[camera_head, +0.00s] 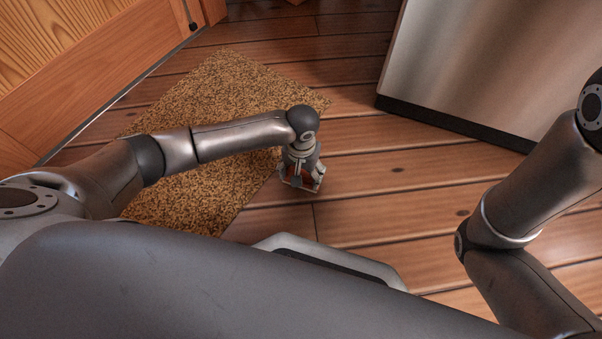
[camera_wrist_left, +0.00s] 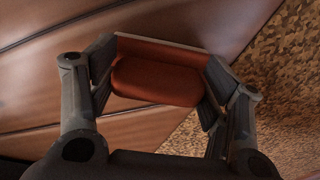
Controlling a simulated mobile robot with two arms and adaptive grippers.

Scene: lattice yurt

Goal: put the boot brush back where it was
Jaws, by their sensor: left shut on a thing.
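My left gripper (camera_head: 301,179) points down at the right edge of the doormat, over the plank floor. It is shut on the boot brush, a reddish-brown block (camera_wrist_left: 155,82) that sits between both fingers in the left wrist view. In the head view the fingers hide most of the brush. I cannot tell whether the brush touches the floor or hangs just above it. My right arm shows at the right of the head view, but its gripper is out of view.
A speckled brown doormat (camera_head: 225,88) lies in front of a wooden door (camera_head: 85,45) at the left. A metallic cabinet (camera_head: 470,65) with a dark base stands at the upper right. Bare plank floor (camera_head: 375,165) lies between the mat and the cabinet.

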